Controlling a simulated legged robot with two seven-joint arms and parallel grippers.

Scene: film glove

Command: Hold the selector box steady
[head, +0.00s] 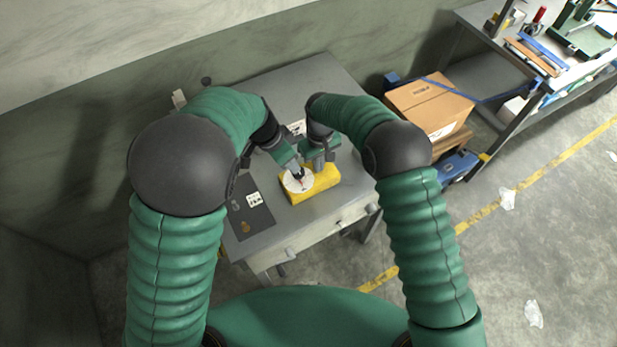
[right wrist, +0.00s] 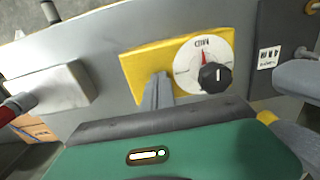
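The yellow selector box (head: 322,186) lies on the grey table, with a white round dial (head: 291,186) on its left part. In the right wrist view the yellow box (right wrist: 133,70) shows its white dial (right wrist: 190,52), red pointer mark and black knob (right wrist: 214,77). My right gripper (head: 320,166) is at the box's far edge. Its narrow grey fingers (right wrist: 157,90) sit close together against the yellow face, beside the dial; I see nothing between them. My left gripper (head: 297,173) is over the dial, by the knob; its finger gap is too small to make out.
A dark mat (head: 248,222) with a small label lies left of the box on the table. A cardboard box (head: 430,104) stands to the right, beyond the table. A workbench (head: 500,75) with tools is farther right. The table's back right (head: 318,80) is bare.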

